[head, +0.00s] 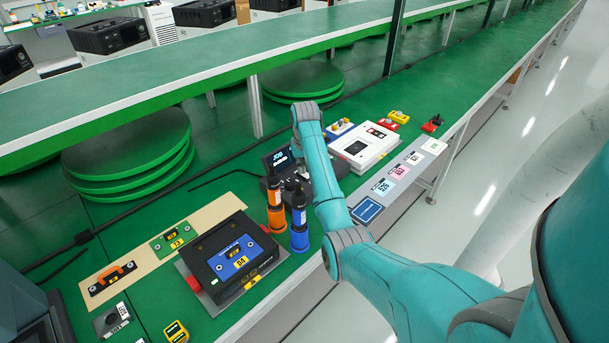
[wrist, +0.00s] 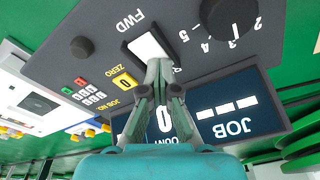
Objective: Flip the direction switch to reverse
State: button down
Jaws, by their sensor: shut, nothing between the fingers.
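The direction switch (wrist: 148,46) is a white rocker on a dark grey control panel (wrist: 85,25), seen upside down in the wrist view. The label FWD is beside its upper left end. Another label at its other end is mostly hidden by my fingers. My gripper (wrist: 160,66) is shut and empty, its tips over the switch's lower right end. I cannot tell whether they touch it, nor which way the rocker is tilted. In the head view, the panel's JOB screen (head: 279,158) shows left of my arm, which hides the switch and my gripper.
Near the switch are a yellow ZERO button (wrist: 123,79), a black dial (wrist: 230,16) and the JOB display (wrist: 232,107). In the head view, orange (head: 275,208) and blue (head: 299,228) tools stand in front of the panel. A white device (head: 364,145) is to the right.

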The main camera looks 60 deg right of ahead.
jog(key=shift+r, duration=3.45)
